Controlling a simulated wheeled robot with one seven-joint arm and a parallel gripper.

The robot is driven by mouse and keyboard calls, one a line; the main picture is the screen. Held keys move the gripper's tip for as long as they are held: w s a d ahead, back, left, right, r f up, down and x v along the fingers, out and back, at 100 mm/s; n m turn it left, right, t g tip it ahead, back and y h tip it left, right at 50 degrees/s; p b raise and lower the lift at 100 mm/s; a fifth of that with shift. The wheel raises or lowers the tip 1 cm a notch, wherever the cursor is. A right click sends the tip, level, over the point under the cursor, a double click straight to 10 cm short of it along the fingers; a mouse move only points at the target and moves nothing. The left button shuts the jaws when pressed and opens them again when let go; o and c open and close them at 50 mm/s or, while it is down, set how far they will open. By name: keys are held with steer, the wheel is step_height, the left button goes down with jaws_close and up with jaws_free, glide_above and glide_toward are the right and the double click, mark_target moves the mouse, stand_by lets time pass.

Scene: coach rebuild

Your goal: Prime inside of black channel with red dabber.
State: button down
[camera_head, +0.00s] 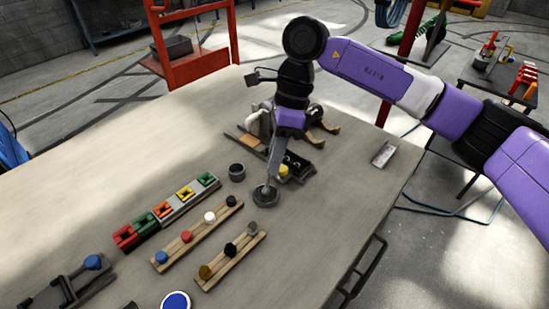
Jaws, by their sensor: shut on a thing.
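My gripper (270,180) points down over the middle of the table. It is shut on a small grey round thing (265,196) at its tips, too small to identify. A red-topped piece (186,237), which looks like the red dabber, stands in a wooden rack between a blue and a white one, to the left of and nearer than my gripper. A dark channel-like fixture (298,164) with a yellow piece lies just behind my gripper, partly hidden by it. Another black fixture (70,289) with a blue knob lies at the lower left. I cannot tell which is the black channel.
A row of coloured blocks (164,210) lies behind the racks. A second wooden rack (228,262) stands in front. A dark cup (237,172) stands left of my gripper, and a pale box (383,154) near the table's right edge. The table's left half (90,170) is mostly clear.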

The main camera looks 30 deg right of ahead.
steer(key=shift+f, duration=0.1)
steer(key=shift+r+p, duration=1.5)
steer(key=shift+r, duration=2.1)
steer(key=shift+s+f, duration=0.1)
